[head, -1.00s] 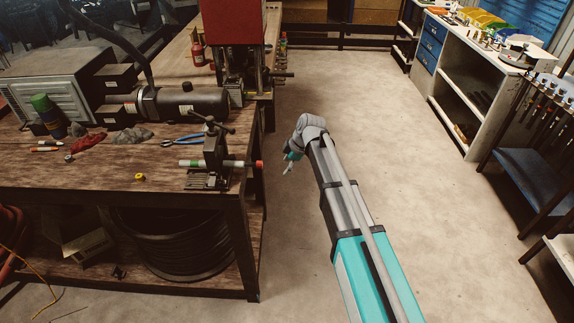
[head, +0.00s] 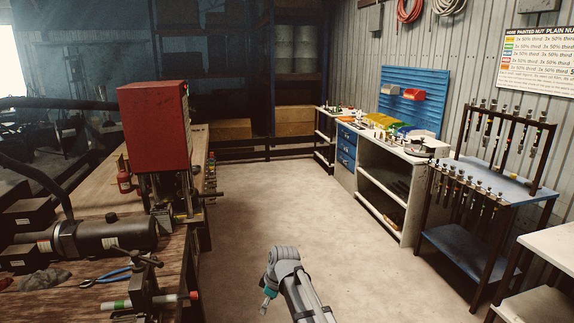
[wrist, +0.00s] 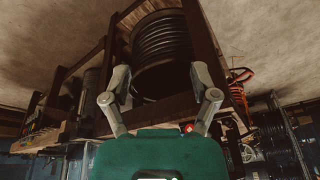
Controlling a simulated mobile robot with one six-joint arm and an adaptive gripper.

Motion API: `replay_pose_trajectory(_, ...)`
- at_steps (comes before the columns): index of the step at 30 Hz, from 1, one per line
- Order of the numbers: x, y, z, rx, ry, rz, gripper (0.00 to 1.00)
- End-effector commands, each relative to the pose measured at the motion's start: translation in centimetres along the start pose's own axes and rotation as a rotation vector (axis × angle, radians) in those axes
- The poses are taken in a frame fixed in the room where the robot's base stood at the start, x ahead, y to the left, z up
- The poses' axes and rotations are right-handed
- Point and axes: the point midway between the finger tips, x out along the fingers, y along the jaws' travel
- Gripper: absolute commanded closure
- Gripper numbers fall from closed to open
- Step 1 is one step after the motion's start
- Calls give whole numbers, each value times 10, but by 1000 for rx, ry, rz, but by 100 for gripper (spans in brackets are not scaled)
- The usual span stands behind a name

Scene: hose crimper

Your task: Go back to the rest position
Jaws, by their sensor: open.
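My gripper (wrist: 160,103) is open in the wrist view, with its two fingers spread and nothing between them. Behind the fingers, the wrist view shows the workbench from below, with a black hose coil (wrist: 166,52) on its lower shelf. In the head view my gripper (head: 267,301) hangs small at the end of my arm, low in the picture, over the aisle floor and right of the bench. Its fingers are hard to make out there.
A vise (head: 142,282) on the workbench holds a hose with green and red markings (head: 152,301). Blue-handled pliers (head: 106,278) lie beside it. A red press (head: 155,125) stands behind. Right are a white shelf unit (head: 390,205) and a hose rack (head: 480,215). The aisle floor (head: 270,205) is clear.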

Motion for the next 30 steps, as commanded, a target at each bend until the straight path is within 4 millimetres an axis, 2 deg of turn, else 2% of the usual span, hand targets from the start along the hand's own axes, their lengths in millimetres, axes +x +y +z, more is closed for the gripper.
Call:
replay_pose_trajectory(1,-6,-6,26,84,-16,10,23)
replay_pose_trajectory(9,-30,-21,131,559,-105,76,23)
replay_pose_trajectory(15,-46,-42,201,902,-159,139,23)
replay_pose_trajectory(18,-52,-52,227,1041,-177,169,23)
replay_pose_trajectory(21,-57,-59,245,1144,-190,193,23)
replay_pose_trajectory(24,-59,-63,255,1204,-198,207,23)
replay_pose_trajectory(30,-60,-63,259,1233,-201,214,23)
